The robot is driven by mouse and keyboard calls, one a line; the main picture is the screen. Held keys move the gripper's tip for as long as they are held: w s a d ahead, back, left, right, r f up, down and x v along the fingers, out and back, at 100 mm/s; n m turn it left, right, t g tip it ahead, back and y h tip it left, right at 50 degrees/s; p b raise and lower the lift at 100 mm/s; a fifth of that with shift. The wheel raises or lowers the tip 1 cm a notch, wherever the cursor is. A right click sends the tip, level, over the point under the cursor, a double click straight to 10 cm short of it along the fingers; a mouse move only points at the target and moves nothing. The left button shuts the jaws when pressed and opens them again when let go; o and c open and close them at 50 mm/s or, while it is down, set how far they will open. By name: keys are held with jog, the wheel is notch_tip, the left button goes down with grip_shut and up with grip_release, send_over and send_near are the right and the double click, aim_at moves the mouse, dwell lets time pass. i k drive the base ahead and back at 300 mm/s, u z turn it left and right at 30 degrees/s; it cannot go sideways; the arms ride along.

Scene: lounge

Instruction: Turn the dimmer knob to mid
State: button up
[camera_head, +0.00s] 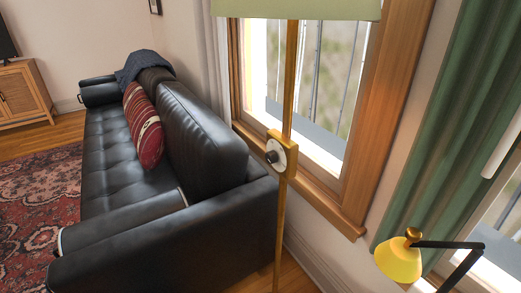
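The dimmer knob (272,157) is a small dark knob on a pale round dial. It is set on a square yellow-brown plate (289,149) fixed to the pole of a floor lamp (281,215). The knob faces left and toward me; its pointer is too small to read. The lamp's pale green shade (300,8) is cut off by the top edge. My gripper is not in view.
A black leather sofa (165,215) with a red striped cushion (143,125) stands left of the pole. A window (385,110) is behind it. A yellow lamp head (398,261) on a black arm is at lower right, before a green curtain (455,110).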

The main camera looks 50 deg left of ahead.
aim_at(271, 157)
jog(key=k, duration=0.65)
jog(key=u, duration=1.3)
jog(key=i, duration=0.5)
jog(key=u, duration=0.6)
jog(key=k, duration=1.3)
jog(key=u, duration=0.85)
jog(key=i, duration=1.2)
jog(key=z, duration=0.8)
jog(key=i, duration=0.3)
jog(key=z, duration=0.35)
